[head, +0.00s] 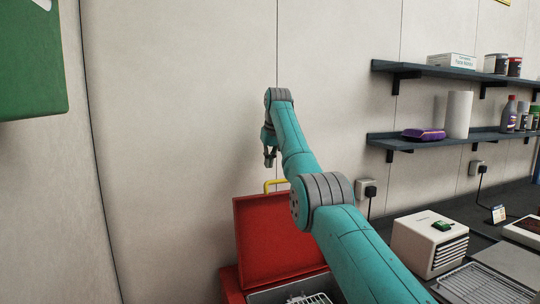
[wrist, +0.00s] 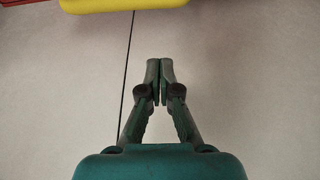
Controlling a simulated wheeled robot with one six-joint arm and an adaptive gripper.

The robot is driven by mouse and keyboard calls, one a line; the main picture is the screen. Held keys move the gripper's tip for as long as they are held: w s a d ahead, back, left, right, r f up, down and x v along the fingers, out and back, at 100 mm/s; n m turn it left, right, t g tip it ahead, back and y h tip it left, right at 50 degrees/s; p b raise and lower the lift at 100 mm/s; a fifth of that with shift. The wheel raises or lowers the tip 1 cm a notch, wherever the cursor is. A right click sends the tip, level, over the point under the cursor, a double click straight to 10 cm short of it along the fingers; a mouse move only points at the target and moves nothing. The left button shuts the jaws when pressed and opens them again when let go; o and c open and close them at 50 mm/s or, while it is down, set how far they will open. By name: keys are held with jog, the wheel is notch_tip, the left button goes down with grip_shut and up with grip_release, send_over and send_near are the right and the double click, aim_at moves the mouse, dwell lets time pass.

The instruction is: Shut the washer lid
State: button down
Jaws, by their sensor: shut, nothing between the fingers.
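The washer is a red box with a grey basin (head: 285,294) at the bottom of the head view. Its red lid (head: 268,240) stands open, raised upright, with a yellow handle (head: 275,184) on its top edge. The yellow handle also shows at the top of the wrist view (wrist: 120,5). My gripper (head: 269,160) is above the lid, apart from the handle, near the wall. In the wrist view my gripper (wrist: 160,62) is shut and empty, its fingertips together. My arm hides the right part of the washer.
A pale wall stands behind the washer. At right, a bench carries a white slotted box (head: 428,244) and a wire rack (head: 475,284). Shelves (head: 430,137) with bottles and a paper roll hang above. A green panel (head: 30,65) is at upper left. Space left of the lid looks clear.

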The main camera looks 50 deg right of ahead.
jog(key=x, duration=0.5)
jog(key=shift+a, duration=0.1)
jog(key=shift+s+a, duration=0.5)
jog(key=shift+s, duration=0.35)
jog(key=shift+s+a, duration=0.5)
jog(key=shift+s, duration=0.4)
